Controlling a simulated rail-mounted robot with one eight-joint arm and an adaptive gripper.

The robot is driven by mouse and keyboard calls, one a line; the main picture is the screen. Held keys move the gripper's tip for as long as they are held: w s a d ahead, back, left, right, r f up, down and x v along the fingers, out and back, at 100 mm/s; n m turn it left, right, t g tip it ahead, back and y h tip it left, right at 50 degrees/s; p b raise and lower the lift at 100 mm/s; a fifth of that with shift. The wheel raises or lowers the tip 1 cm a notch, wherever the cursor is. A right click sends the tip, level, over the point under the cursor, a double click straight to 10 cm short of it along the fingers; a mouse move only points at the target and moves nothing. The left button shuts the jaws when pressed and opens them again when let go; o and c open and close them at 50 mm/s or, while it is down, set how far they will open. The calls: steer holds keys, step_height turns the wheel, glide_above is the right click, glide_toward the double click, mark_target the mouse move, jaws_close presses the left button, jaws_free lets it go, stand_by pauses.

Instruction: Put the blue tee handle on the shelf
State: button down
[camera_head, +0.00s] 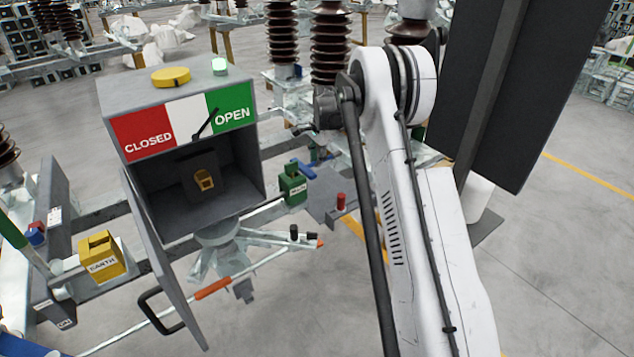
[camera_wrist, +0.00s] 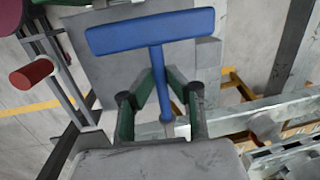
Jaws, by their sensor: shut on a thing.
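The blue tee handle (camera_wrist: 150,32) fills the upper middle of the wrist view, its crossbar across and its stem running down toward my gripper. My gripper (camera_wrist: 160,78) has its green fingers closed on the stem from both sides. In the head view my gripper is mostly hidden behind my wrist; a small blue piece (camera_head: 303,169) beside the green block may be the handle. A flat grey plate (camera_head: 322,205) with a red upright cylinder (camera_head: 341,202) may be the shelf. A grey plate (camera_wrist: 95,65) also lies behind the handle in the wrist view.
A grey cabinet (camera_head: 160,100) marked CLOSED and OPEN stands with its door (camera_head: 165,270) swung open. A green labelled block (camera_head: 293,187) and a yellow labelled block (camera_head: 99,257) sit on the frame. A red cylinder (camera_wrist: 32,73) is left in the wrist view.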

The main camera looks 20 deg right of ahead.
mark_target(315, 188)
step_height(315, 188, down, 10)
steer(key=shift+f+p, duration=0.1)
steer(key=shift+p, duration=0.45)
steer(key=shift+f, duration=0.2)
steer(key=c, duration=1.7)
jaws_free()
